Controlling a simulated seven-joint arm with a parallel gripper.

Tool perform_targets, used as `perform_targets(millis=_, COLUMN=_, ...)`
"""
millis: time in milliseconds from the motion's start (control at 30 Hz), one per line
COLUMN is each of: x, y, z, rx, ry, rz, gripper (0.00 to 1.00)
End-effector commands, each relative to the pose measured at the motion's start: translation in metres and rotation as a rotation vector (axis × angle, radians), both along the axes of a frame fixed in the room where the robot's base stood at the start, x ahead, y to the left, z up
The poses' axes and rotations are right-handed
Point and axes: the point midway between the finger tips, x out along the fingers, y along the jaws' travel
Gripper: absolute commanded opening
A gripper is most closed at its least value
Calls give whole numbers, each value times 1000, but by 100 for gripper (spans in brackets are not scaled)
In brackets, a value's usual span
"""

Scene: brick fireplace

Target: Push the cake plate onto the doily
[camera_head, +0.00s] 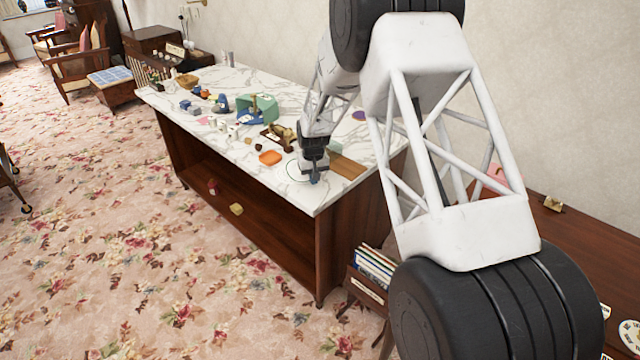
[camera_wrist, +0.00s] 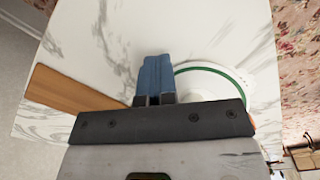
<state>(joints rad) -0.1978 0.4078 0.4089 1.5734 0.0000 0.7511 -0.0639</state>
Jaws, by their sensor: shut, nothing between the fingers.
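A round white plate with a green rim band (camera_wrist: 215,72), which looks like the cake plate, lies on the marble top just right of my fingers in the wrist view. My gripper covers part of it. In the head view the plate (camera_head: 292,172) shows as a pale ring beside my gripper (camera_head: 315,181). My gripper is shut and empty, its blue fingertips (camera_wrist: 156,62) low over the marble and close to the rim; I cannot tell if they touch. I cannot make out the doily for sure; a small purple disc (camera_head: 360,115) lies farther back on the top.
The marble top (camera_head: 250,180) ends at a front edge near the plate. An orange square dish (camera_head: 271,157) lies left of the plate, and a wooden board (camera_head: 348,167) lies right of my gripper. Brown-gold objects (camera_head: 280,135), a green box (camera_head: 258,108) and small items crowd farther left.

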Motion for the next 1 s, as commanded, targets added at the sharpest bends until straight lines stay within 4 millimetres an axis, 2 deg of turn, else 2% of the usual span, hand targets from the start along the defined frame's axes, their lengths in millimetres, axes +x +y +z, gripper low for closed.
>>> perform_targets(millis=1000, x=17, y=20, z=-2, rx=-1, ry=2, rz=0, gripper=0)
